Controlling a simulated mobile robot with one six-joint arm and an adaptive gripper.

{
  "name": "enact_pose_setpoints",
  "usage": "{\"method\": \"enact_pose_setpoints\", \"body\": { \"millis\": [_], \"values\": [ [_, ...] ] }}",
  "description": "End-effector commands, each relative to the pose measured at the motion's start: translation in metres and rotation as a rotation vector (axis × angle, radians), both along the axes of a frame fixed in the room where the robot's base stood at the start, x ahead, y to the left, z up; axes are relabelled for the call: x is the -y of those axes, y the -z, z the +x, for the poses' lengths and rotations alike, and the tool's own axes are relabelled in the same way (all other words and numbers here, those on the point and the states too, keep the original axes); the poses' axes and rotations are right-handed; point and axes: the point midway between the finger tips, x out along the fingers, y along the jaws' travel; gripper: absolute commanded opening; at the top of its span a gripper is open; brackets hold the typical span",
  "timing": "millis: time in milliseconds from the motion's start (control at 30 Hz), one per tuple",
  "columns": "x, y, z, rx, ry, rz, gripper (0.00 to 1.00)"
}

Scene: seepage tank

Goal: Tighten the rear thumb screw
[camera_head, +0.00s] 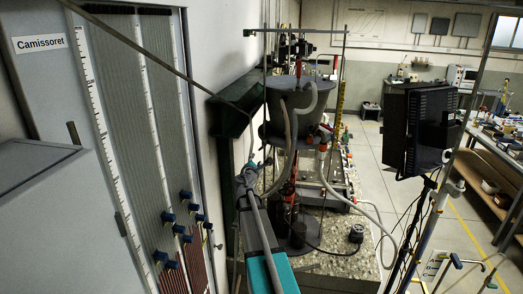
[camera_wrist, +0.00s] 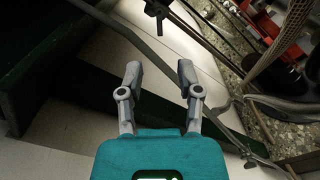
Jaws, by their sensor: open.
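My gripper (camera_wrist: 160,72) shows in the wrist view with its two grey fingers apart and nothing between them. A dark metal fitting with a small crosspiece (camera_wrist: 157,10) stands at the top of the wrist view, beyond the fingertips and apart from them. It may be a thumb screw, but I cannot tell whether it is the rear one. In the head view, my teal and grey arm reaches up beside the tank stand. No thumb screw can be made out clearly there.
A grey tank (camera_head: 298,95) with hoses stands on a speckled slab (camera_head: 335,262). A dark green beam (camera_wrist: 95,122) and a thin grey bar (camera_wrist: 135,38) lie close around my fingers. A panel of tubes (camera_head: 125,110) is at left.

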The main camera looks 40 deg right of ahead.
Motion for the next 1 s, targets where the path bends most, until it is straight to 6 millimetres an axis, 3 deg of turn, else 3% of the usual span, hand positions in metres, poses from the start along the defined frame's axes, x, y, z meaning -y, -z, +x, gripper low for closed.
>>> {"method": "enact_pose_setpoints", "body": {
  "millis": [600,1000],
  "values": [
    [0.071,0.000,0.061,0.000,0.001,0.000,0.46],
    [0.090,0.000,0.075,0.000,0.001,0.000,0.46]
  ]
}}
